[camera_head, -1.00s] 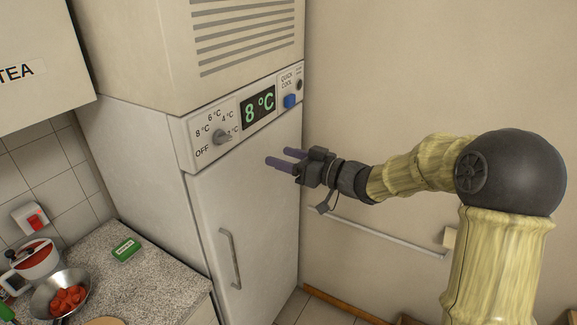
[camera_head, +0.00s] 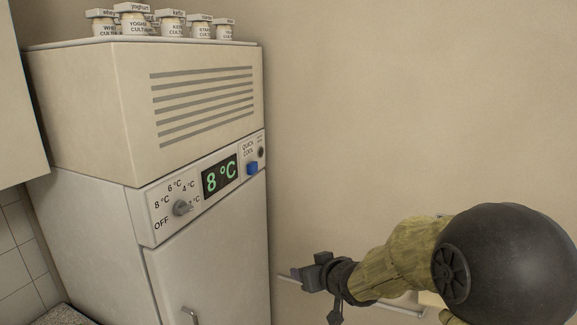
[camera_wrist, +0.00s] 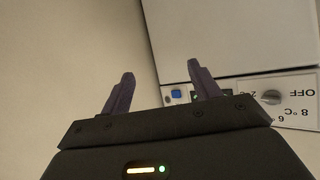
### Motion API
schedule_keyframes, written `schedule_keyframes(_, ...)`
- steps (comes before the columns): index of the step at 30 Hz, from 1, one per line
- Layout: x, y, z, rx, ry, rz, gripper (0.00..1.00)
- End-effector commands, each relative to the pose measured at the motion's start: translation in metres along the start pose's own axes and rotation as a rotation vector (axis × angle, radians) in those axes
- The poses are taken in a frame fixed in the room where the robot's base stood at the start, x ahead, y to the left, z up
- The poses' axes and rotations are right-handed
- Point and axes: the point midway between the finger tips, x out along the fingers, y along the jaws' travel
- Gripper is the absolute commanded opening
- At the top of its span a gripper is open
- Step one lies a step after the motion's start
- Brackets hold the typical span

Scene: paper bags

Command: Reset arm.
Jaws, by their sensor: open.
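My gripper (camera_wrist: 162,72) is open, with its two dark purple fingers spread apart and nothing between them in the wrist view. In the head view my gripper (camera_head: 300,276) is just right of the tall white fridge (camera_head: 205,265), low in the picture, in front of the plain wall. Its fingers are hard to make out there. I cannot tell how far the fingers are from the fridge. The fridge's control panel (camera_head: 155,238) also shows in the wrist view (camera_wrist: 308,88), upside down, beyond the right finger.
The panel has a knob (camera_head: 181,208), a green 8 °C display (camera_head: 220,175) and a blue button (camera_head: 252,168). Several labelled jars (camera_head: 134,22) stand on the fridge. A cabinet (camera_head: 18,100) is at the left. A rail (camera_head: 395,308) runs along the wall (camera_head: 420,100), which is bare above.

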Motion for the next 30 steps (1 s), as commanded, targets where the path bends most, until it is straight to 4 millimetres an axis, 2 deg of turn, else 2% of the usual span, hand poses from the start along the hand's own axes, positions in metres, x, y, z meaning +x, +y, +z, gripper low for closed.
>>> schedule_keyframes(1, -0.010, 0.011, 0.025, 0.018, -0.074, 0.067, 0.62)
schedule_keyframes(3, -0.028, 0.025, 0.059, 0.051, -0.188, 0.149, 0.62)
schedule_keyframes(6, -0.059, 0.035, 0.109, 0.111, -0.357, 0.234, 0.62)
schedule_keyframes(9, -0.094, 0.033, 0.158, 0.189, -0.528, 0.280, 0.62)
schedule_keyframes(13, -0.132, 0.018, 0.204, 0.279, -0.698, 0.281, 0.62)
schedule_keyframes(15, -0.144, 0.011, 0.216, 0.310, -0.749, 0.273, 0.62)
schedule_keyframes(18, -0.150, 0.007, 0.223, 0.328, -0.779, 0.266, 0.62)
schedule_keyframes(30, -0.150, 0.007, 0.222, 0.328, -0.777, 0.267, 0.62)
